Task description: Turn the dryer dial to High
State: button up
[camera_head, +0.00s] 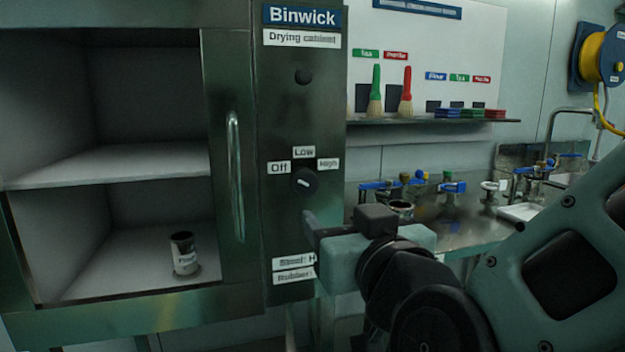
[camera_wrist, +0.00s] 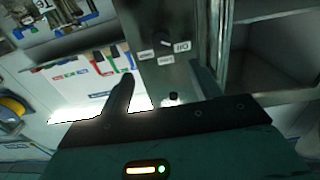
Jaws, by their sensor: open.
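The dryer dial (camera_head: 306,181) is a round black knob on the drying cabinet's (camera_head: 281,120) dark front panel. Labels Off, Low and High (camera_head: 327,164) sit around it, left, top and right. The dial's white mark appears to slant toward Off. My gripper (camera_head: 318,228) is open and empty, below and slightly right of the dial, apart from it. In the wrist view the picture is upside down; the dial (camera_wrist: 165,43) shows beyond the two spread fingers of my gripper (camera_wrist: 163,75).
The cabinet's left compartment stands open, with a labelled cup (camera_head: 184,252) on its lower floor and a vertical handle (camera_head: 235,165) beside it. To the right are a brush shelf (camera_head: 432,122) and a counter with valves and a sink (camera_head: 525,211).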

aim_at(308, 186)
jog(key=p, duration=0.3)
jog(key=w+p, duration=0.1)
jog(key=p, duration=0.1)
jog(key=w+p, duration=0.1)
jog(key=p, duration=0.2)
jog(key=shift+a+r+p, duration=0.3)
jog(key=shift+a+r, duration=0.05)
jog(key=shift+w+p, duration=0.15)
jog(key=shift+p, duration=0.95)
jog(key=x, duration=0.4)
jog(key=p+x, duration=0.1)
jog(key=x, duration=0.2)
jog(key=p+x, duration=0.1)
jog(key=x, duration=0.3)
jog(key=shift+w+a+f, duration=0.1)
jog(key=shift+w+f, duration=0.25)
jog(key=c, duration=1)
